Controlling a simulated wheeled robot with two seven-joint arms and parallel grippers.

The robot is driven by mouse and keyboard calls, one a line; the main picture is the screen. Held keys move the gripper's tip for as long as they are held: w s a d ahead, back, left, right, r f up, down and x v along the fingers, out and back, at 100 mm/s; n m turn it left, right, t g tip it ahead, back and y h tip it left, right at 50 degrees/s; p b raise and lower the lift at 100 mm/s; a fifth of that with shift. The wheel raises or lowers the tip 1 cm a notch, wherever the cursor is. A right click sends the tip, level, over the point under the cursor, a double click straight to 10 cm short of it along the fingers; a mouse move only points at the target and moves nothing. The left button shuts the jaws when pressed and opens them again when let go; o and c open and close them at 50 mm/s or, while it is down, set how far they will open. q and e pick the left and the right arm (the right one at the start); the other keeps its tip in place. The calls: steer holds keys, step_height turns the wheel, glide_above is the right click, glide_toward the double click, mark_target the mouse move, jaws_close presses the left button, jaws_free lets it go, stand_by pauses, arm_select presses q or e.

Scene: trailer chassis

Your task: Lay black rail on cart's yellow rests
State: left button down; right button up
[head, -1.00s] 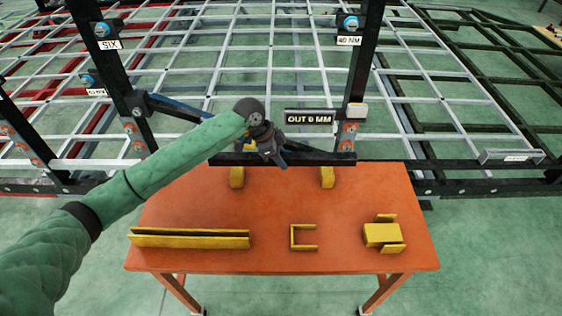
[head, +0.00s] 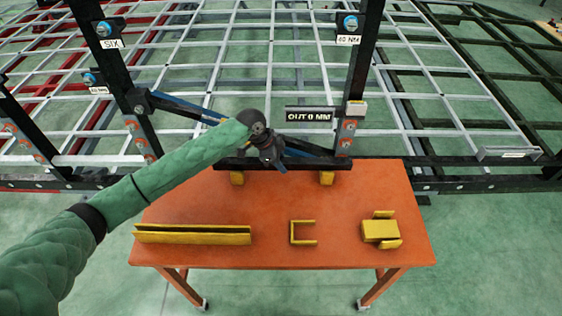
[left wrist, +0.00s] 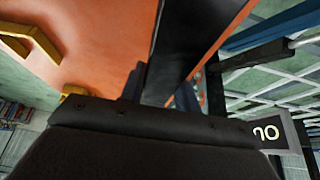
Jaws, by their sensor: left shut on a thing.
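The black rail (head: 320,163) lies level across the back of the orange cart (head: 205,208), in line with its back edge. Two yellow rests, left (head: 237,179) and right (head: 327,179), show just in front of and below the rail. I cannot tell whether the rail touches them. My left gripper (head: 271,163) is shut on the rail near its middle; the fingertips are partly hidden by the wrist. In the left wrist view the rail (left wrist: 192,40) runs up from my dark gripper body beside the orange top. My right gripper is not in view.
On the cart top lie a long yellow channel (head: 192,238), a yellow U-shaped bracket (head: 293,232) and a yellow block piece (head: 380,231). Behind stand black posts (head: 361,70), an "OUT 0 MM" sign (head: 309,115) and the grey chassis grid. The cart's middle is clear.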

arm_select(q)
steer(key=c, duration=1)
jaws_free()
steer(key=shift+c, duration=0.2)
steer(key=shift+a+r, duration=0.25)
steer(key=shift+r, duration=0.15)
steer(key=b+v, duration=0.3)
steer(key=v, duration=0.8)
steer(key=shift+r+b, duration=0.1)
steer(key=shift+b, duration=0.2)
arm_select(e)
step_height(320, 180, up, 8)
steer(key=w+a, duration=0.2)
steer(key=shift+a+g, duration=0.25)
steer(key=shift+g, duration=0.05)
